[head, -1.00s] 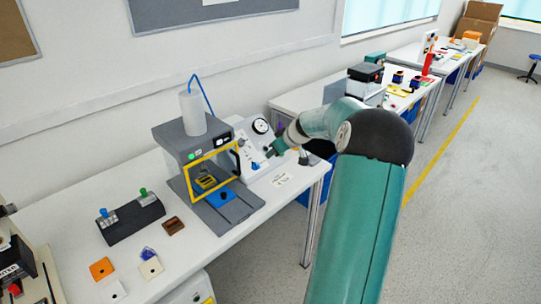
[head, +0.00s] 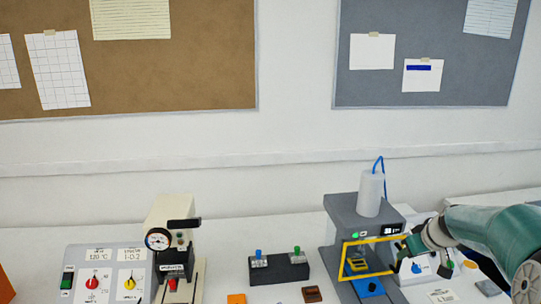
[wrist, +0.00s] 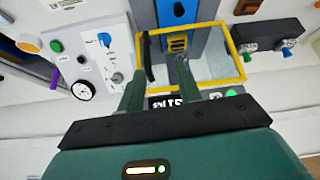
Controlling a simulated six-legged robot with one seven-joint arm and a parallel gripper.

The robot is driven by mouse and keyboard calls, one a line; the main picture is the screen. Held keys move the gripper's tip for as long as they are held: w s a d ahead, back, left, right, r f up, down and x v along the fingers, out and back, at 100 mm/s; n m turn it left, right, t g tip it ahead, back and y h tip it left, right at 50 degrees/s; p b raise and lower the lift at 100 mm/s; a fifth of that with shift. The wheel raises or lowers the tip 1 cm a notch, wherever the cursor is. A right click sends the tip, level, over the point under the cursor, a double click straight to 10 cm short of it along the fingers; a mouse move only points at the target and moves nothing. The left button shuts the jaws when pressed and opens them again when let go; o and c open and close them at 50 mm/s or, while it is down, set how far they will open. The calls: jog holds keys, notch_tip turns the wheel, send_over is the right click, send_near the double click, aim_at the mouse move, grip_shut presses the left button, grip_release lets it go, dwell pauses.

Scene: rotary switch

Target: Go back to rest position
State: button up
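My gripper (head: 404,247) is at the right in the head view, in front of the white panel with a blue rotary knob (head: 417,268). In the wrist view my gripper (wrist: 161,70) has its two fingers apart with nothing held between them. The blue knob (wrist: 104,40) shows there on the panel to the left of the fingers, clear of them. My arm reaches in from the right edge of the head view and hides part of the panel.
A grey machine with a yellow-framed guard (head: 344,262) stands beside the gripper. Further left are a black switch box (head: 279,270), a cream press (head: 168,225) and a grey panel with red and yellow knobs (head: 110,257). Pinboards hang on the wall.

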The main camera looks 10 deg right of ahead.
jog(key=s+a+r, duration=0.3)
jog(key=s+a, duration=0.1)
jog(key=a, duration=0.3)
jog(key=s+a+r+g, duration=0.1)
jog(key=s+a+r, duration=0.15)
jog(key=a, duration=0.45)
jog(key=s+a+r, duration=0.2)
jog(key=s+a, duration=0.2)
jog(key=a, duration=0.3)
jog(key=s+a, duration=0.4)
jog(key=s, duration=0.4)
jog(key=s+a+m, duration=0.1)
jog(key=s+a, duration=0.4)
jog(key=s, duration=0.2)
jog(key=shift+s+f, duration=0.15)
jog(key=shift+s, duration=0.2)
